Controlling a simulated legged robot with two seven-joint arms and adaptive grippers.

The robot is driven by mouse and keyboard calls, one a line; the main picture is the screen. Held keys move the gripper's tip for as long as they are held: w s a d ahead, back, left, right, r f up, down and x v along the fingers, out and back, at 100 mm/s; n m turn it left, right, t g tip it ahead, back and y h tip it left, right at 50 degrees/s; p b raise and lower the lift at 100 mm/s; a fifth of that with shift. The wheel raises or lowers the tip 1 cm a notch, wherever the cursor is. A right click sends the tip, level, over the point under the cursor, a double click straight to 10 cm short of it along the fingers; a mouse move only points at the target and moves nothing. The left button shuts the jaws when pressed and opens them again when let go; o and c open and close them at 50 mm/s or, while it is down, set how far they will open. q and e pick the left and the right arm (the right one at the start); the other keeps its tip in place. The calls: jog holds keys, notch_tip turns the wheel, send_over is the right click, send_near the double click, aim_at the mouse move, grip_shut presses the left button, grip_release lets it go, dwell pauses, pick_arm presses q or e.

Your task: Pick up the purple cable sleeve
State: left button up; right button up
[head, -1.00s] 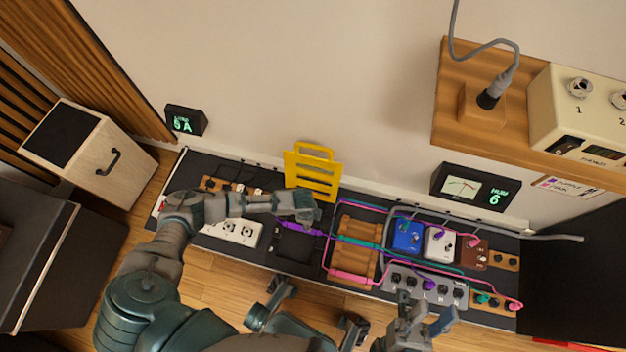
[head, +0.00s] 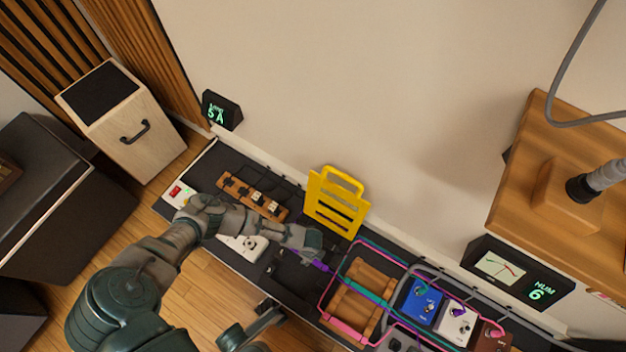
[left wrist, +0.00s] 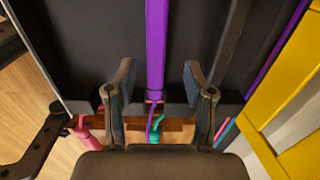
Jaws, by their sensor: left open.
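The purple cable sleeve (head: 319,266) shows in the head view as a short purple piece just beyond my left gripper's fingers, above the dark pedalboard. In the left wrist view the purple sleeve (left wrist: 156,45) is a straight band running from the top edge down to between my open fingers, with a pink ring and thin purple and teal cable at its lower end. My left gripper (left wrist: 160,85) is open, one finger on each side of the sleeve, with a gap on both sides. It partly covers the board in the head view (head: 312,246).
A yellow slotted stand (head: 335,203) rises close behind the left gripper. Pink and teal cables loop around a wooden block (head: 356,294) to the right. Blue (head: 422,299) and white (head: 456,322) pedals follow. A wooden shelf (head: 525,185) juts from the wall at right.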

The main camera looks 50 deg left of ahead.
pick_arm(q)
jog(key=f, duration=0.1)
jog(key=f+b, duration=0.1)
jog(key=f, duration=0.2)
jog(key=shift+s+f+b, duration=0.1)
jog(key=shift+s+b, duration=0.25)
jog(key=shift+w+r, duration=0.15)
jog(key=shift+r, duration=0.1)
jog(key=shift+c, duration=0.2)
grip_shut()
